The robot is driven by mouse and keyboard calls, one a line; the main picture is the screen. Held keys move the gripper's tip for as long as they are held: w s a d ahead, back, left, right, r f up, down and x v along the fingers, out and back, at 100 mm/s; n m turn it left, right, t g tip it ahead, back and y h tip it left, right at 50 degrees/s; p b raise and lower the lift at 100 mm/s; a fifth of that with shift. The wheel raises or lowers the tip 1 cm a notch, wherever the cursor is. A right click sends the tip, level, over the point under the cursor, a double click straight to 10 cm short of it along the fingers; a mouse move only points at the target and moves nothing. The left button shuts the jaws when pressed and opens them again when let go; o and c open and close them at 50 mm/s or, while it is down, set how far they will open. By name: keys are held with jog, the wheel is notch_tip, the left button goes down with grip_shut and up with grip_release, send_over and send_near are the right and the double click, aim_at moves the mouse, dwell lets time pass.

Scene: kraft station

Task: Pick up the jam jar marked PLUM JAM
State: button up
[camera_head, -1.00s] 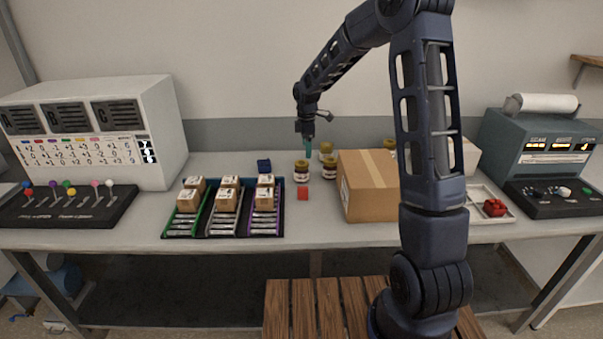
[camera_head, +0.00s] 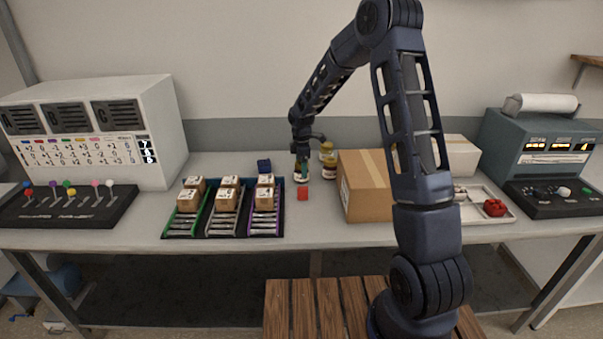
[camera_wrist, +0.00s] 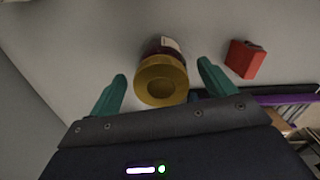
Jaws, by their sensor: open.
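A jam jar (camera_wrist: 161,78) with a gold lid and dark contents stands between and just beyond the fingertips in the wrist view. Its label shows only as a white edge, so I cannot read it. My gripper (camera_wrist: 163,84) is open, with one teal finger on each side of the jar and visible gaps. In the head view my gripper (camera_head: 301,165) is low over the jar (camera_head: 300,177), hiding much of it. Other gold-lidded jars stand just right of it, one at the back (camera_head: 326,151) and one nearer (camera_head: 329,170). Their labels are too small to read.
A small red block (camera_head: 303,193) lies in front of the jar; it also shows in the wrist view (camera_wrist: 244,59). A dark blue block (camera_head: 264,166) is behind left. Racks with small boxes (camera_head: 222,222) stand left, a large cardboard box (camera_head: 366,187) right.

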jog(key=shift+f, duration=2)
jog(key=c, duration=1.3)
jog(key=shift+r, duration=0.1)
